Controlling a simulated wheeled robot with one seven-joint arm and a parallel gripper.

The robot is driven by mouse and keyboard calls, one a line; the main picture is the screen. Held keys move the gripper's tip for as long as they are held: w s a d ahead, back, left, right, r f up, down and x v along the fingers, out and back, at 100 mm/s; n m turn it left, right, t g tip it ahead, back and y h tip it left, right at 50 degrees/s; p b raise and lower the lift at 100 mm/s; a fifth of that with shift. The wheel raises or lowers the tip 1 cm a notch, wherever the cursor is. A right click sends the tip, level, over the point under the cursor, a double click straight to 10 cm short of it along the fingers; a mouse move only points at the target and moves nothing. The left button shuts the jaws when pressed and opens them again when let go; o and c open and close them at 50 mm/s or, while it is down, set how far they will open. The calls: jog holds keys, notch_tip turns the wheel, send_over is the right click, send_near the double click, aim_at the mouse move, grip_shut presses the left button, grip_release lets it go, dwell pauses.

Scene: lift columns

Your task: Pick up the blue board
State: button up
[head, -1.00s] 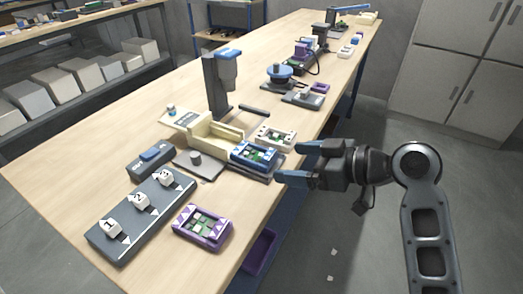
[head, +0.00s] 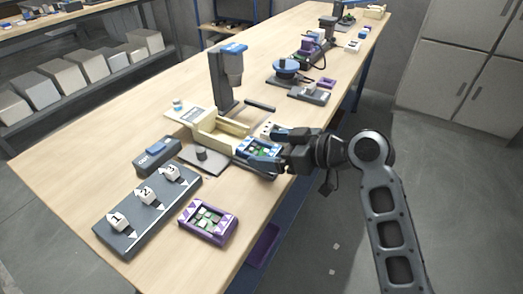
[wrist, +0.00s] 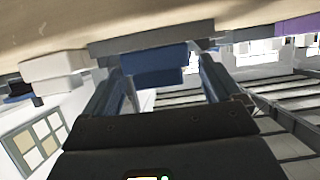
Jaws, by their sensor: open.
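In the wrist view, the blue board (wrist: 153,64) shows between the two spread fingers of my gripper (wrist: 160,85). The fingers are open, with one on each side of the board. I cannot tell whether either finger touches it.
The cream fixture (head: 213,132) and a dark press column (head: 224,80) stand behind. A white board (head: 268,130) is partly hidden by my gripper.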

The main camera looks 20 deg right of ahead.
jog(key=c, duration=1.2)
jog(key=shift+r, duration=0.15)
